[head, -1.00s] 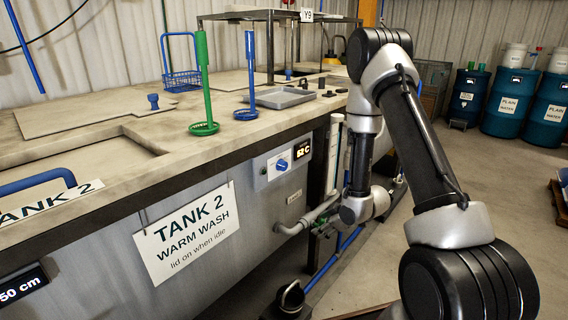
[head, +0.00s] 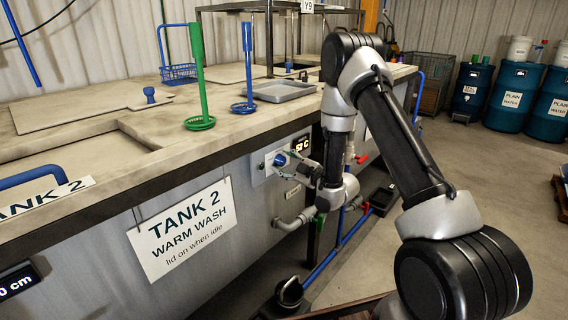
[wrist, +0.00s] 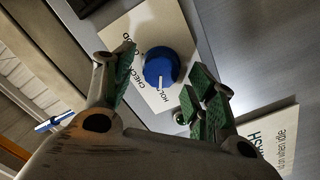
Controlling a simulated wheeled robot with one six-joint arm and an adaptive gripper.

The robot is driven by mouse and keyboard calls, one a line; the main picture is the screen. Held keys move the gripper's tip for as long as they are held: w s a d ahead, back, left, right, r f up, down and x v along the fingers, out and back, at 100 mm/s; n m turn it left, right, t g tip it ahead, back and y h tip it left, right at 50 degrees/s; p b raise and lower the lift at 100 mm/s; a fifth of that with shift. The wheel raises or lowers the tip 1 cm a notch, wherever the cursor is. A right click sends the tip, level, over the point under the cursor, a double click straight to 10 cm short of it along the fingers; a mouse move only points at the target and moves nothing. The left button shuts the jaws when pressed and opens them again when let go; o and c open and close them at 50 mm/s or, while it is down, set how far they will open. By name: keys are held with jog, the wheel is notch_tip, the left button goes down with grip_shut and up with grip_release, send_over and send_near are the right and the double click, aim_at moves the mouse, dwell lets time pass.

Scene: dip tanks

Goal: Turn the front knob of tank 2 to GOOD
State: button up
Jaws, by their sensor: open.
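The blue front knob (head: 280,160) of tank 2 (head: 100,270) sits on a pale plate on the tank's front. In the wrist view the knob (wrist: 160,69) shows a white mark pointing to the picture's bottom, near the word HOLD. CHECK and part of GOOD are printed to its left on the label plate (wrist: 150,30). My gripper (wrist: 163,84) is open, with one green-padded finger on each side of the knob. I see no clear contact with it. In the head view my gripper (head: 301,160) is at the plate, partly covering the knob's right side.
A hanging TANK 2 WARM WASH sign (head: 183,228) is left of the knob, and it also shows in the wrist view (wrist: 275,140). A grey pipe (head: 293,222) runs below.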

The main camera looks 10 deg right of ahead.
jog(key=shift+w+a, duration=0.15)
jog(key=shift+w, duration=0.1)
jog(key=c, duration=1)
